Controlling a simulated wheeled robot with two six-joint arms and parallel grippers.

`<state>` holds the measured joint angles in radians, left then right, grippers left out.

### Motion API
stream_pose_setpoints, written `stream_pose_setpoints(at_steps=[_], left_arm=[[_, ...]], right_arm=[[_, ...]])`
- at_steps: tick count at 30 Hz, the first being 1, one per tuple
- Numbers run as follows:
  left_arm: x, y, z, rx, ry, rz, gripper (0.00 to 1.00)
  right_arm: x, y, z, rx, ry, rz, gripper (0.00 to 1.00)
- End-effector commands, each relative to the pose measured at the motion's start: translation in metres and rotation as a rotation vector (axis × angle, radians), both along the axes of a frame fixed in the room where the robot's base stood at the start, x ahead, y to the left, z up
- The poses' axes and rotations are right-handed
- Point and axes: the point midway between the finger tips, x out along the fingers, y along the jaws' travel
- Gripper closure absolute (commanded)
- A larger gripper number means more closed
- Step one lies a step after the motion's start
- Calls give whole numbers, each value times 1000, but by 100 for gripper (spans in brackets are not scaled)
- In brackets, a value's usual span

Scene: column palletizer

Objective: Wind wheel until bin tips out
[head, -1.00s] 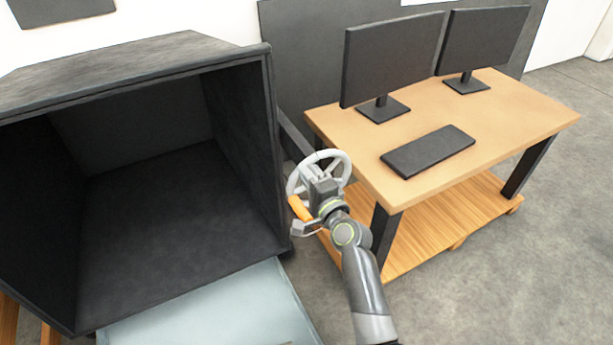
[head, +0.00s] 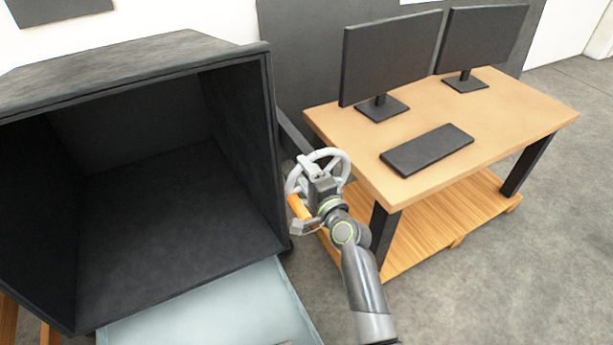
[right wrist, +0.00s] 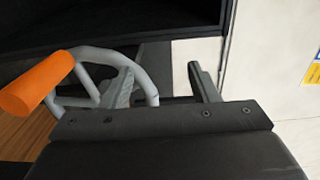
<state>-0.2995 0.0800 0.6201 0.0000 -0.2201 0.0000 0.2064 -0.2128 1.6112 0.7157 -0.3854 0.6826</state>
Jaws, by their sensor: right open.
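The grey hand wheel (head: 343,164) with an orange handle (head: 299,207) is at the right side of the large dark bin (head: 262,150). The bin's open mouth faces me, and its inside looks empty. My right gripper (head: 317,173) is at the wheel, in front of its hub and spokes. In the right wrist view its two fingers stand wide apart (right wrist: 165,82). The left finger overlaps the wheel rim (right wrist: 150,85); I cannot tell whether they touch. The orange handle (right wrist: 38,82) lies outside the fingers, to the left. My left gripper is out of view.
A pale grey panel (head: 210,312) lies below the bin's mouth. A wooden desk (head: 500,115) with two monitors (head: 390,58) and a dark keyboard (head: 427,149) stands close to the wheel's right. Open grey floor (head: 490,290) lies in front of the desk.

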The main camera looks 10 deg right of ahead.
Motion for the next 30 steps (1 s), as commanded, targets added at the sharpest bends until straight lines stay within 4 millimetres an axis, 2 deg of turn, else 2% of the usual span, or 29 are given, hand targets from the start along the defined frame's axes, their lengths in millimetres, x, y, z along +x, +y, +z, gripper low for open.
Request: stream_pose_setpoints(at_steps=[5,30], left_arm=[[0,0,1,0,0,0,64],[-1,1,0,1,1,0,64]], right_arm=[[-12,-5,-1,2,2,-2,45],[-106,-38,-1,2,2,-1,45]])
